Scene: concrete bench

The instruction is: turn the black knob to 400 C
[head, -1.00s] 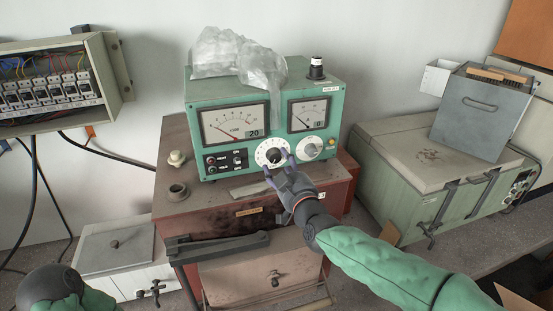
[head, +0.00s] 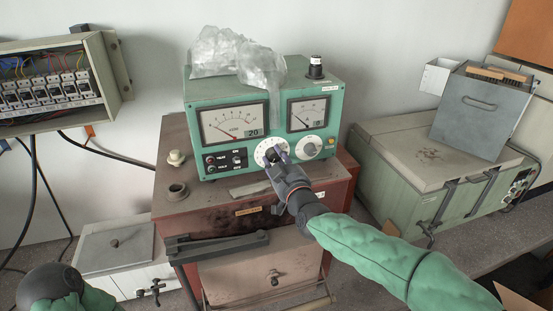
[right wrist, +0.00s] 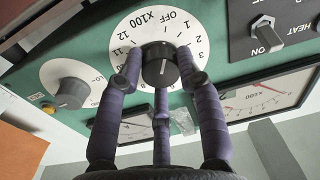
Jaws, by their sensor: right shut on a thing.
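The black knob (right wrist: 160,64) sits at the middle of a white numbered dial (right wrist: 190,28) marked OFF and x100. The dial (head: 260,154) is on the front of the green control box (head: 333,90). My right gripper (head: 277,156) reaches the knob from the front. In the right wrist view, the purple fingers of my right gripper (right wrist: 162,80) are closed around the knob. A white line shows on the knob's face; the number it points to is hard to read. The left meter (head: 234,123) has a display showing 20.
A pale knob (head: 311,147) is close beside the dial. Plastic wrap (head: 220,52) and a small black-topped piece (head: 315,68) rest on the box. The box stands on a rusty red furnace (head: 190,215). A greenish chest (head: 400,190) stands at right.

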